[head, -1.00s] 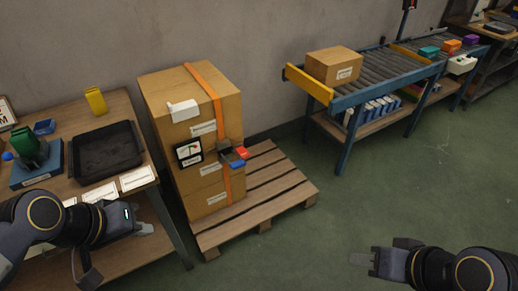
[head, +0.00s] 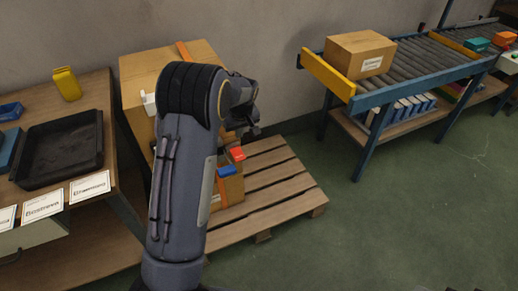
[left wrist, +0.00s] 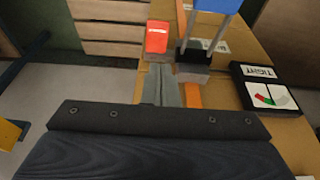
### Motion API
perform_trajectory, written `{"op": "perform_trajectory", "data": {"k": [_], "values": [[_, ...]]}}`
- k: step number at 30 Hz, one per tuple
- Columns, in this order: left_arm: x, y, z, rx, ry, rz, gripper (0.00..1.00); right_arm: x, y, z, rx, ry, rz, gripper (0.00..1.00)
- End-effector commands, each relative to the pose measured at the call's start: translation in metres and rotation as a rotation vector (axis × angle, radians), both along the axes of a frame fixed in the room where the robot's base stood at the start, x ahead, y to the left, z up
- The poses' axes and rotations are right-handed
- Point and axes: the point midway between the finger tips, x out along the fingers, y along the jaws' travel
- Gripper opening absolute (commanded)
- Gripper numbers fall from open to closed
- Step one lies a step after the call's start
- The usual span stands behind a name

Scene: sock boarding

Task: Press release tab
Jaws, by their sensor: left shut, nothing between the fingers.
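The red tab (left wrist: 157,38) sits on the strap buckle (left wrist: 193,62), beside a blue lever (left wrist: 217,4) on two metal arms. The head view shows the red tab (head: 238,154) and blue lever (head: 227,171) just right of my left arm. My left gripper (left wrist: 164,70) is shut and empty, its tips close to the red tab and buckle; I cannot tell whether they touch. The orange strap (left wrist: 193,95) runs over the cartons (left wrist: 225,110). A gauge marked TIGHT (left wrist: 262,88) is beside the buckle; my arm hides it in the head view. My right gripper is out of view.
The cartons stand on a wooden pallet (head: 275,190). A bench with a black tray (head: 60,150) and yellow item (head: 66,84) is at left. A roller conveyor (head: 420,68) carrying a carton (head: 360,54) is at right. The green floor between is clear.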

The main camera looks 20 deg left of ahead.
Motion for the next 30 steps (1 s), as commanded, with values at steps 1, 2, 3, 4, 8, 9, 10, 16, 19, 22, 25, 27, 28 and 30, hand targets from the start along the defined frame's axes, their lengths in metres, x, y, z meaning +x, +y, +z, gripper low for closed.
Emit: {"op": "perform_trajectory", "data": {"k": [1, 2, 3, 4, 8, 9, 10, 16, 19, 22, 25, 27, 28, 30], "values": [[0.003, 0.000, -0.004, 0.010, 0.001, 0.002, 0.00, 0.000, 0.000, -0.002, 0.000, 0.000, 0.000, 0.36], [0.004, 0.001, -0.005, 0.012, 0.001, 0.003, 0.00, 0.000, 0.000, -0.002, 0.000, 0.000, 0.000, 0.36], [0.004, 0.001, -0.005, 0.015, 0.000, 0.005, 0.00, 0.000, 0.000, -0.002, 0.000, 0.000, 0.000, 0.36], [0.005, 0.001, -0.005, 0.015, 0.000, 0.005, 0.00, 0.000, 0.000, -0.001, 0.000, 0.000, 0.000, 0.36], [0.005, 0.001, -0.005, 0.015, 0.000, 0.005, 0.00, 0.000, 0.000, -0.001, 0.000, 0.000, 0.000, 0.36], [0.005, 0.001, -0.005, 0.015, 0.000, 0.005, 0.00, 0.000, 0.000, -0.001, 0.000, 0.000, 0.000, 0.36], [0.004, 0.001, -0.005, 0.014, 0.001, 0.005, 0.00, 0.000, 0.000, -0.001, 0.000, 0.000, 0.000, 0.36], [0.006, 0.002, -0.013, 0.013, 0.002, 0.005, 0.00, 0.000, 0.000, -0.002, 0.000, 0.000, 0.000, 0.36], [0.007, 0.006, -0.027, 0.014, 0.005, 0.006, 0.00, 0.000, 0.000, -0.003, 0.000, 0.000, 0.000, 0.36], [0.010, 0.010, -0.046, 0.014, 0.007, 0.006, 0.00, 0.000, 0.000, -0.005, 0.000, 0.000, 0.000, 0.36], [0.015, 0.015, -0.067, 0.013, 0.006, 0.005, 0.00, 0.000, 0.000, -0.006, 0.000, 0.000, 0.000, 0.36], [0.017, 0.018, -0.082, 0.013, 0.005, 0.005, 0.00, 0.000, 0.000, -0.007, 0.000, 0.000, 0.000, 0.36], [0.018, 0.019, -0.088, 0.013, 0.006, 0.005, 0.00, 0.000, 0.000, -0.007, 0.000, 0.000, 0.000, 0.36], [0.021, 0.023, -0.101, 0.014, 0.004, 0.005, 0.00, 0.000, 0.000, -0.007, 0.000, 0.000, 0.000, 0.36]]}}
